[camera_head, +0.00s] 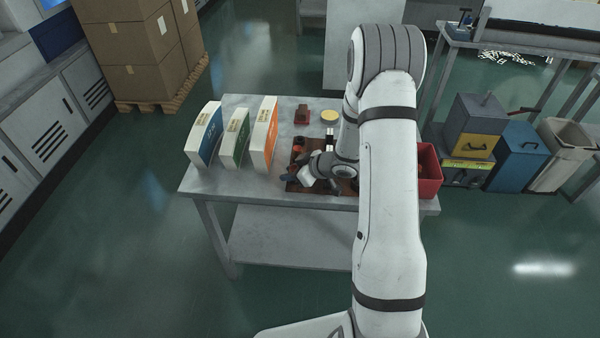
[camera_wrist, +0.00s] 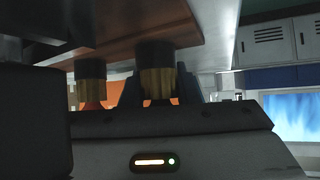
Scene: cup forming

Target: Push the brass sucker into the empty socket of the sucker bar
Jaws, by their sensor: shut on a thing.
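In the head view my gripper (camera_head: 291,179) is low over the table's front part; the held sucker and the empty socket cannot be made out there.
On the grey table (camera_head: 235,187) stand a blue-white box (camera_head: 205,134), a green-white box (camera_head: 235,136) and an orange-white box (camera_head: 264,135). A brown tray (camera_head: 297,186) lies under my gripper. A red bin (camera_head: 429,172) is at the right, a yellow disc (camera_head: 329,115) behind.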

